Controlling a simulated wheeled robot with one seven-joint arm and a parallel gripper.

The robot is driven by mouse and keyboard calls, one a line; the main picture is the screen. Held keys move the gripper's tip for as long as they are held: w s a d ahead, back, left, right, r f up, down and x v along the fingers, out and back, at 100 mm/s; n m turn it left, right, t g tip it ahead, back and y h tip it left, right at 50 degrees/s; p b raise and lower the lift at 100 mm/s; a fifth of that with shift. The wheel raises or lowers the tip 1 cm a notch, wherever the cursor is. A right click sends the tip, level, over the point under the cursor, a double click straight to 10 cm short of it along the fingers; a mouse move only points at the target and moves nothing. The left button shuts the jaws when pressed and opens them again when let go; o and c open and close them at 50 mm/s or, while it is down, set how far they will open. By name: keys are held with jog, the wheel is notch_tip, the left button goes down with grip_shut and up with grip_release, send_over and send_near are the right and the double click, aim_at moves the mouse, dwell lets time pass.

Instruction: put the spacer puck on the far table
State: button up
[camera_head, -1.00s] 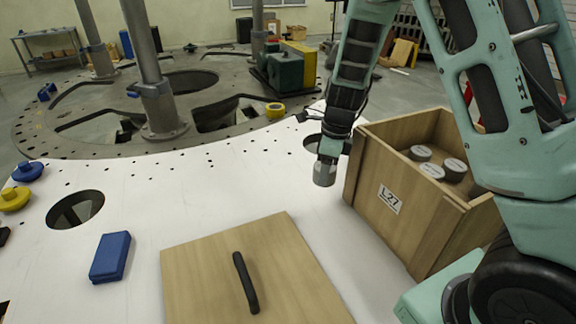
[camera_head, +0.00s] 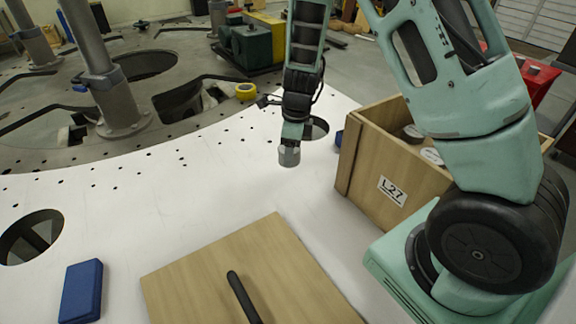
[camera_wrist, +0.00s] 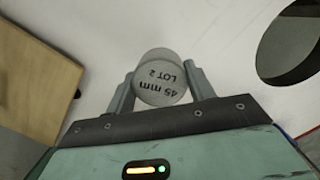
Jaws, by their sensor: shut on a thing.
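The spacer puck (camera_wrist: 162,78) is a grey cylinder marked "45 mm LOT 2" in the wrist view. My gripper (camera_wrist: 162,92) is shut on it, with one finger at each side. In the head view, the puck (camera_head: 289,157) hangs at the lower end of my gripper (camera_head: 290,146), over the white plate near a round hole. I cannot tell the exact gap between puck and plate. No thing in view is clearly marked as the far table.
A wooden crate marked L27 (camera_head: 360,182) holds more pucks at the right. A wooden lid (camera_head: 200,272) with a black handle lies in front. A blue block (camera_head: 81,290) lies left of it. Grey posts (camera_head: 110,95) and holes stand farther back. The white plate (camera_head: 170,200) is mostly clear mid-left.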

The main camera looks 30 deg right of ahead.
aim_at(289, 176)
jog(key=shift+f, duration=2.75)
jog(key=shift+f, duration=0.3)
jog(key=o, duration=1.2)
jog(key=shift+r, duration=0.1)
